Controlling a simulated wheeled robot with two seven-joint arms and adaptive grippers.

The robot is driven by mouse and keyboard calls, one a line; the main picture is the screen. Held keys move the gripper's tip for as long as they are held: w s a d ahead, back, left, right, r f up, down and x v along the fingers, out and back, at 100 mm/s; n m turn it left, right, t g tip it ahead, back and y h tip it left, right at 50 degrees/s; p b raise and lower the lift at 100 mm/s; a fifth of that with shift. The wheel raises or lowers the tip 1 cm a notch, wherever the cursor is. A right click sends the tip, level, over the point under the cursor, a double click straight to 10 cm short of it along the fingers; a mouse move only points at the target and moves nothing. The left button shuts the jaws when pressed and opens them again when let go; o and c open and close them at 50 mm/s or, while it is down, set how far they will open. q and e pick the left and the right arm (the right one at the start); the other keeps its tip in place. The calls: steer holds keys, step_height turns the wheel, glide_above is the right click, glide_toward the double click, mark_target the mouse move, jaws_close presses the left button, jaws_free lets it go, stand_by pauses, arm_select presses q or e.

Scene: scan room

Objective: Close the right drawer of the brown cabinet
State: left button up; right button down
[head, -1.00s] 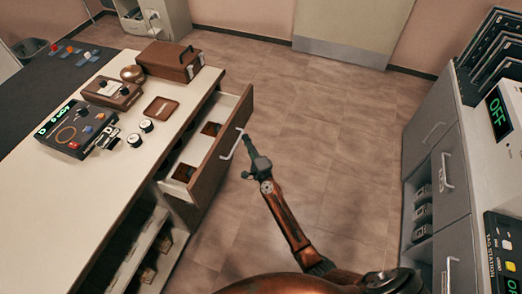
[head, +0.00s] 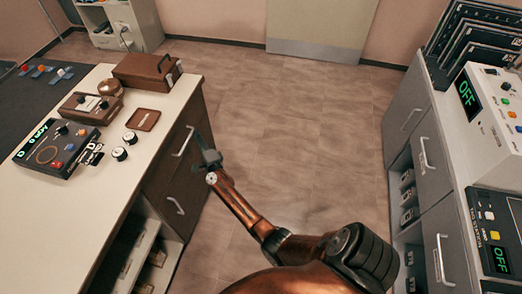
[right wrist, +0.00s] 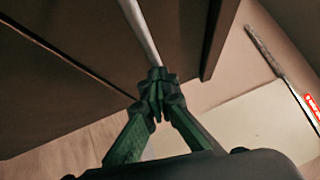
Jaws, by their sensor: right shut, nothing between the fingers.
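The brown cabinet (head: 158,187) stands at the left under a pale worktop. Its right drawer (head: 187,124), with a pale bar handle (head: 183,141), looks flush with the cabinet front, and no opening shows above it. A second handle (head: 175,205) sits on the front nearer to me. My right gripper (head: 205,146) is shut and empty, just right of the drawer front. In the right wrist view, its fingertips (right wrist: 156,78) meet at the end of the pale handle (right wrist: 138,28) in the picture; I cannot tell whether they touch it. My left gripper is out of view.
On the worktop (head: 108,172) stand a brown case (head: 145,72), a control box (head: 55,147) and knobs. A grey cabinet (head: 425,160) with instruments lines the right side. The floor (head: 300,145) between them is clear.

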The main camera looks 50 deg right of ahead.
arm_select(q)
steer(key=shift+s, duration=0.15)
arm_select(e)
steer(key=shift+w+a+r, duration=0.2)
steer(key=shift+w+a, duration=0.05)
steer(key=shift+a, duration=0.1)
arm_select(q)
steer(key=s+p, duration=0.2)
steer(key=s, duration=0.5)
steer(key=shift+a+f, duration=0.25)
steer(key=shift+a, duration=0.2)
arm_select(e)
steer(key=s+f, duration=0.2)
steer(key=s, duration=1.1)
steer(key=shift+s+f, duration=0.2)
steer(key=shift+f, duration=0.05)
steer(key=shift+a+f, duration=0.1)
